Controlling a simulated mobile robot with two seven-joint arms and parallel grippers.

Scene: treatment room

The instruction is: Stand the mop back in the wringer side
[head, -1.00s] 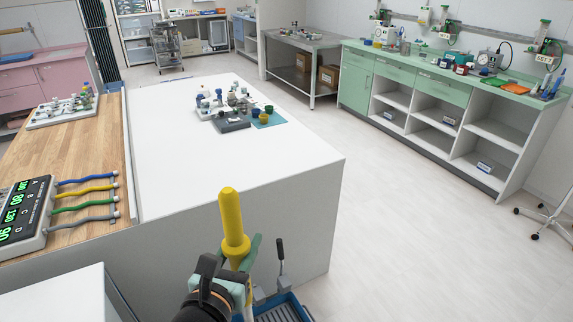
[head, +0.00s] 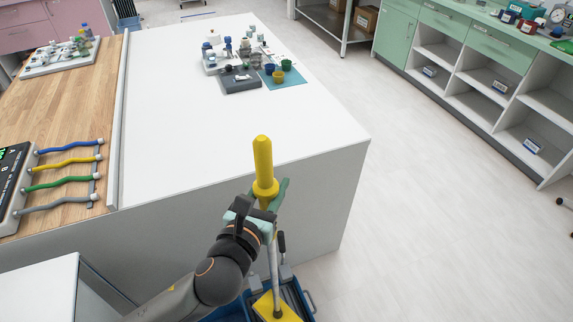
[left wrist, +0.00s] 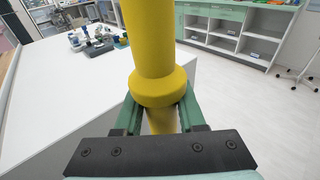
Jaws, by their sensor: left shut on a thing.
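The mop has a yellow handle (head: 263,165) with a wide collar, a grey pole and a yellow head (head: 277,306) low down. My left gripper (head: 265,205) is shut on the handle just below the collar and holds it nearly upright. The handle also shows close up in the left wrist view (left wrist: 150,45), between the green fingers (left wrist: 155,118). The blue bucket (head: 308,298) with a grey wringer and dark lever (head: 282,243) stands on the floor below. The mop head appears over or in the wringer; contact is unclear. My right gripper is not in view.
A large white table (head: 190,130) stands just beyond the bucket, with a grey block (head: 240,79) and small cups on it. A wooden worktop (head: 75,120) lies at the left. Clear floor (head: 420,210) lies at the right.

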